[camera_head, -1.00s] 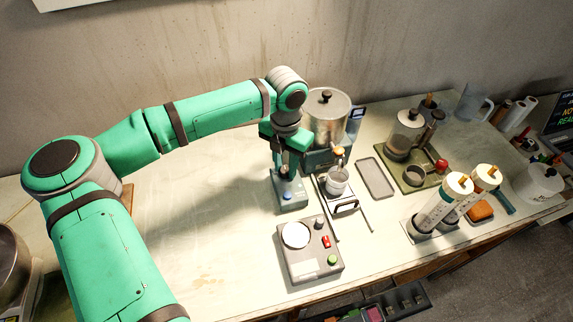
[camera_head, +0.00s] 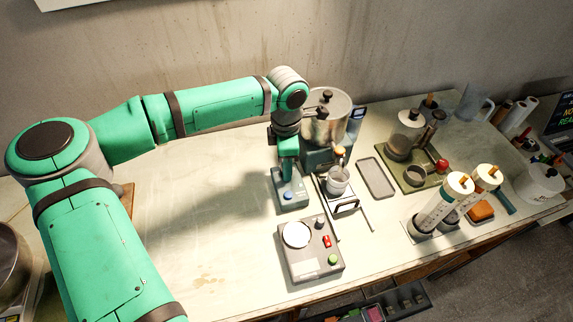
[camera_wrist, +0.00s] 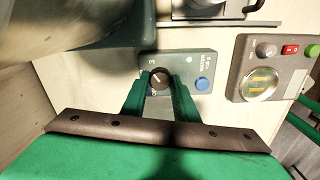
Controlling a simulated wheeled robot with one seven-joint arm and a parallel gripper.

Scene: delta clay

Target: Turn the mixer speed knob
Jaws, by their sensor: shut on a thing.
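The mixer control box (camera_head: 292,201) is a small blue-grey box on the bench; it also shows in the wrist view (camera_wrist: 206,64). It has a dark round knob (camera_wrist: 159,78) with a light pointer line and a blue button (camera_wrist: 202,84). My gripper (camera_wrist: 161,88) is over the box, its green fingers on either side of the knob and shut on it. In the head view my gripper (camera_head: 289,173) points down onto the box and hides the knob.
A grey box (camera_head: 311,261) with a round dial, grey knob, red switch and green button stands close in front. A metal-vessel mixer (camera_head: 327,122) stands right behind, with a small cup (camera_head: 338,181) beside it.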

